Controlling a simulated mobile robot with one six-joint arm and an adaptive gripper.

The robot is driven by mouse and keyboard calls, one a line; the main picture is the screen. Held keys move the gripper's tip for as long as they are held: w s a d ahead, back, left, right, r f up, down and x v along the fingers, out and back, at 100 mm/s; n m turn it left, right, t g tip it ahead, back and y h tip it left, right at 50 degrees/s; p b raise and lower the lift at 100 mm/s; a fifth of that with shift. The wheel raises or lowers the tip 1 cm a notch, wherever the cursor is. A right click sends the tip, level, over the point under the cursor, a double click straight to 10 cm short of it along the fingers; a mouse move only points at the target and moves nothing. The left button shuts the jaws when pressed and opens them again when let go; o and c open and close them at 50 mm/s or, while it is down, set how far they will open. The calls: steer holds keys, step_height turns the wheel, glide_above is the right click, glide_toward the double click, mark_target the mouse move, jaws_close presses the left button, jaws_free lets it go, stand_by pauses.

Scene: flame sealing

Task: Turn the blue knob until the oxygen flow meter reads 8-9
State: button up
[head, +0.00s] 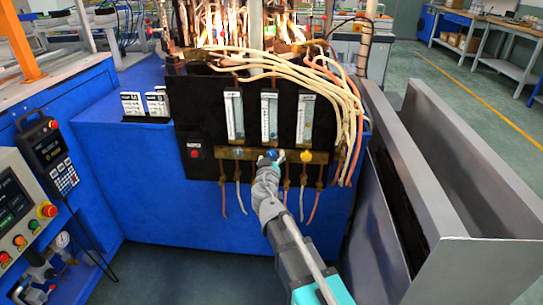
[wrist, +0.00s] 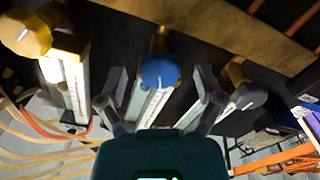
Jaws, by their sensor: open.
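The blue knob (head: 272,154) sits below the middle of three flow meters on the black panel. In the wrist view the blue knob (wrist: 159,74) lies between the two spread fingers of my gripper (wrist: 161,92), with a gap on each side. In the head view my gripper (head: 268,165) reaches up to the knob from below and partly covers it. The middle flow meter (head: 269,116) is a clear upright tube with a scale; its reading is too small to tell. In the wrist view the tube (wrist: 147,105) runs behind the knob.
A yellow knob (head: 306,156) and a grey-blue knob (head: 238,152) flank the blue one. Pale hoses (head: 330,85) hang over the panel's right side. Flames (head: 225,25) burn above the panel. A grey metal trough (head: 450,150) stands to the right.

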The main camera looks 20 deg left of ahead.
steer(key=v, duration=1.1)
steer(key=shift+f, duration=0.1)
